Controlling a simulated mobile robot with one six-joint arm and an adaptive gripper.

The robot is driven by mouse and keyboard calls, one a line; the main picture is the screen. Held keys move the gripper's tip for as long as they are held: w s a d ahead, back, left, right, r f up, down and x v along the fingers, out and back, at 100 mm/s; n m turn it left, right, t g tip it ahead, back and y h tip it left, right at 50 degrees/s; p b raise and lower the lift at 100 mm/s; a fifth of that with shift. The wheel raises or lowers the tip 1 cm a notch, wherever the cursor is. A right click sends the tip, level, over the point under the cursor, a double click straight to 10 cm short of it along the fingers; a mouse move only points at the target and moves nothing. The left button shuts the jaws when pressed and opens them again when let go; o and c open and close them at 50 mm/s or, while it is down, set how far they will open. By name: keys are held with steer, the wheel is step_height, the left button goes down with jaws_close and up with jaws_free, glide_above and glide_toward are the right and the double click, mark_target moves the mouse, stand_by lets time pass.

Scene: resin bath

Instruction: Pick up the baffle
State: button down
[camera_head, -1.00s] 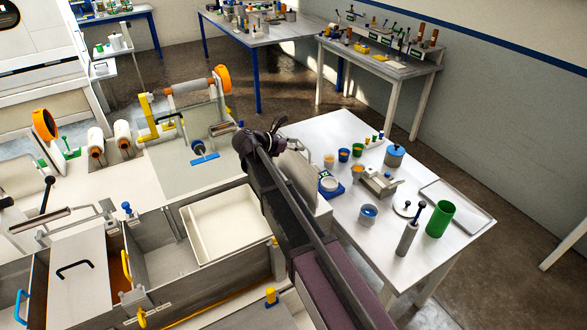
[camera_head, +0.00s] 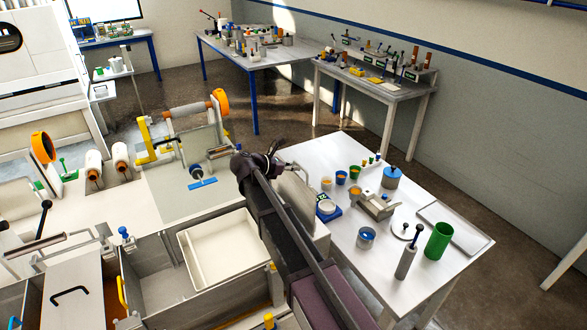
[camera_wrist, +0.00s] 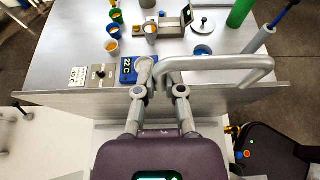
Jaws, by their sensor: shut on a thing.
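The baffle (camera_head: 296,205) is a flat grey plate with a bent grey bar handle (camera_wrist: 225,64) along its top. In the wrist view the plate (camera_wrist: 70,104) spans the picture below the handle. My gripper (camera_wrist: 159,84) is shut on one end of the handle, with a finger on each side. In the head view the plate hangs upright beside the left edge of the white table, and my dark arm covers part of it. Its lower edge is hidden, so I cannot tell whether it touches anything.
The white table (camera_head: 345,255) holds cups, a blue scale (camera_head: 328,210), a green cylinder (camera_head: 438,241) and a flat tray (camera_head: 455,228). To the left is the bath with a white tray (camera_head: 215,248) and a panel (camera_head: 75,290) with a black handle.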

steer(key=shift+r+p, duration=4.35)
steer(key=shift+r, duration=0.2)
steer(key=shift+s, duration=0.1)
